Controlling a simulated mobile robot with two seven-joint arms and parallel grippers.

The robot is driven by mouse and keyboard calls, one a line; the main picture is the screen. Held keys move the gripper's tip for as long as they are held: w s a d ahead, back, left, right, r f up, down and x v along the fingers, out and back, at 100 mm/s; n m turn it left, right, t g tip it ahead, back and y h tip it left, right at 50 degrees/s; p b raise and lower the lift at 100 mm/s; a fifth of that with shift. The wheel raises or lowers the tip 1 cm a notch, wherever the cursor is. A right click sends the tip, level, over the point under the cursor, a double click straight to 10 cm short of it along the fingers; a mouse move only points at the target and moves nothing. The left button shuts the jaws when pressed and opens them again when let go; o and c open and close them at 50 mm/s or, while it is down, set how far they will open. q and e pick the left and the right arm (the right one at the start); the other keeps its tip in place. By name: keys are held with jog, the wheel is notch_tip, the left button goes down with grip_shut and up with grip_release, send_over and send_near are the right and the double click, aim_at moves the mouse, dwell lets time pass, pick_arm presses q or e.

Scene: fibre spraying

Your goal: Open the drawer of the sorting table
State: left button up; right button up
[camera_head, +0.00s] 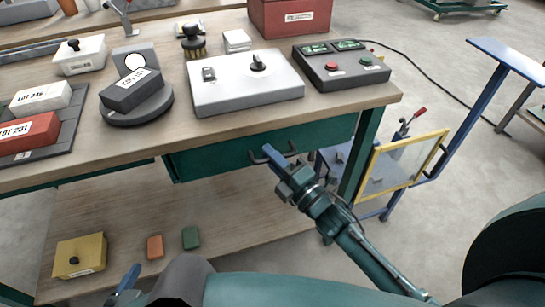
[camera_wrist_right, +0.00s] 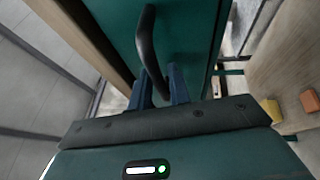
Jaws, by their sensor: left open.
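The sorting table (camera_head: 428,52) has a green drawer (camera_head: 220,157) under its wooden top. The drawer's dark bar handle (camera_head: 256,158) is on its front and shows large in the right wrist view (camera_wrist_right: 147,35). My right gripper (camera_head: 272,155) is at the handle, with its blue fingers on either side of the bar in the right wrist view (camera_wrist_right: 160,82); it appears shut on it. The drawer front sits close under the tabletop edge; I cannot tell if it stands slightly out. My left gripper (camera_head: 127,279) is low at the left, partly hidden by my arm, open and away from the drawer.
The tabletop holds a white switch box (camera_head: 240,95), a button panel (camera_head: 345,75), a round scale (camera_head: 135,108) and lot boxes. A lower shelf carries a yellow box (camera_head: 80,255) and two small blocks. A yellow-framed clear panel (camera_head: 402,165) stands right of the table leg.

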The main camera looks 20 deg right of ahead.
jog(key=shift+c, duration=0.6)
grip_shut()
jog(key=shift+s, duration=0.1)
